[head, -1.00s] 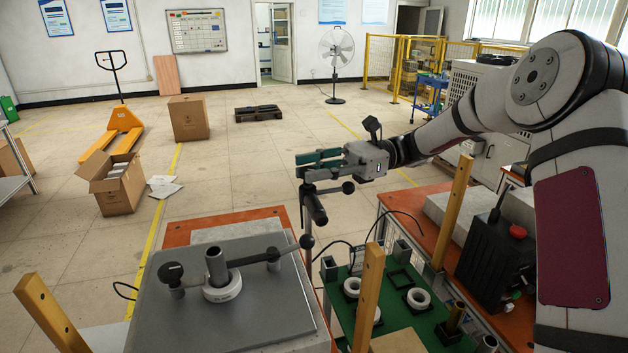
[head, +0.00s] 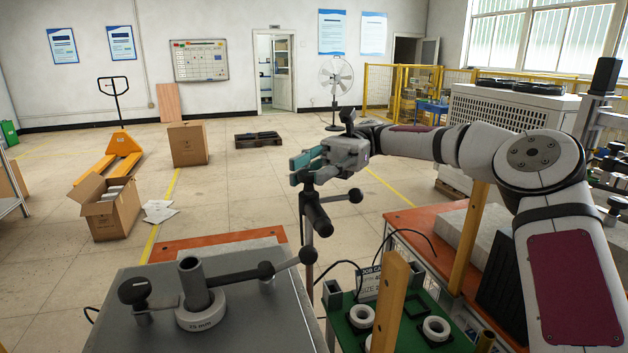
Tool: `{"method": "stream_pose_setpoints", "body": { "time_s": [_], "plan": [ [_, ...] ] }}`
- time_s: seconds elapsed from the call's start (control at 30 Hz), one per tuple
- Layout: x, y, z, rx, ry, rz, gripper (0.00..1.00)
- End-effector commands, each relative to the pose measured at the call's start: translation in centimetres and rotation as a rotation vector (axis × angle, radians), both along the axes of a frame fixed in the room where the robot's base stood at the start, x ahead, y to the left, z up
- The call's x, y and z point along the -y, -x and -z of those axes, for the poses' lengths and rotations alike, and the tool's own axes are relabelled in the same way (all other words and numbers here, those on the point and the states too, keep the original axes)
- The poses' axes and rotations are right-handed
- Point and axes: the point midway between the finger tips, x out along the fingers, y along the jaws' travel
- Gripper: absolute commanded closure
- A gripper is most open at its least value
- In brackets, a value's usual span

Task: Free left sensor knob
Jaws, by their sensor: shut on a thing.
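A sensor stand (head: 309,236) rises beside the grey heater, with a dark cylinder (head: 316,212) hanging near its top and a black ball knob (head: 355,195) sticking out to the right. My gripper (head: 303,167), with teal fingers, is at the top of the stand, to the left of that ball knob. Its fingers are shut on the left sensor knob, which they mostly hide. Whether the knob has turned or loosened cannot be seen.
The grey heater plate (head: 120,330) bears a white ring (head: 201,314) around a metal post and a black bar with a ball end (head: 308,256). A wooden post (head: 389,300) and a green tray (head: 345,333) with white rings stand at the right.

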Motion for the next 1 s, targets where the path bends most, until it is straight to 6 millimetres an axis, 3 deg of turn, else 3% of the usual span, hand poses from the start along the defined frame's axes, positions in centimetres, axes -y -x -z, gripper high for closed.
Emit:
{"method": "stream_pose_setpoints", "body": {
  "time_s": [0.87, 0.9, 0.93, 1.0],
  "plan": [
    [-0.14, 0.02, -0.08, -0.001, -0.001, -0.081, 0.99],
    [-0.14, 0.02, -0.08, -0.001, -0.001, -0.081, 0.62],
    [-0.14, 0.02, -0.08, -0.001, -0.001, -0.081, 0.55],
    [-0.14, 0.01, -0.07, -0.001, -0.001, -0.08, 0.53]
  ]
}}
